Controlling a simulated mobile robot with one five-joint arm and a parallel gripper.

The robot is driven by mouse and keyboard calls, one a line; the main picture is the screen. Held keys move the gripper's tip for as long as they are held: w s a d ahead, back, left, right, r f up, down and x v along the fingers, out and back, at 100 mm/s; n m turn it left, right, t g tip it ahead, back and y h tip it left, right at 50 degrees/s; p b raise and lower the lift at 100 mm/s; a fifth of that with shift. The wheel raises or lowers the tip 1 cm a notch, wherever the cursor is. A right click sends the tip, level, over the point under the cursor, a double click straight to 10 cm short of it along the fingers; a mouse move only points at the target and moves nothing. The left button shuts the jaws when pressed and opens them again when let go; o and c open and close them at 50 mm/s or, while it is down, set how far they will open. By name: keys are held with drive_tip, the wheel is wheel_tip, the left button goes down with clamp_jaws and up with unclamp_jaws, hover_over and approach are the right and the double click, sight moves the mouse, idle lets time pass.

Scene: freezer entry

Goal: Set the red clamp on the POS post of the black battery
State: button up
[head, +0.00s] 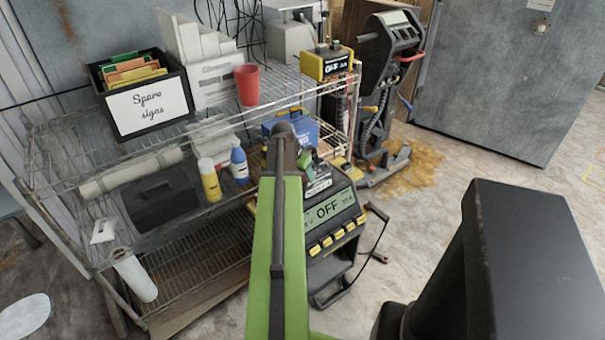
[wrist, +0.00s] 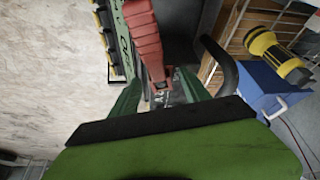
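A red clamp (wrist: 143,40) shows in the wrist view, with its narrow end between the fingers of my gripper (wrist: 157,78). The green fingers are spread on either side of it, and I see no firm grip on it. In the head view my green arm hides most of the gripper; a green fingertip (head: 306,160) shows beside the charger. The charger (head: 330,212) has an OFF display and yellow buttons. A black box (head: 160,197) lies on the middle shelf; I cannot tell whether it is the battery. No POS label is readable.
A wire shelf (head: 75,165) stands at left with a sign bin (head: 150,108), a red cup (head: 247,86) and bottles. A blue box (wrist: 272,92) is right of the gripper in the wrist view. Another charger (head: 395,40) stands behind. The right floor (head: 440,225) is mostly clear.

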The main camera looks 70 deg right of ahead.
drive_tip(key=shift+r, duration=0.1)
drive_tip(key=p+v, duration=1.6)
drive_tip(key=v, duration=0.1)
drive_tip(key=shift+w+r, duration=0.1)
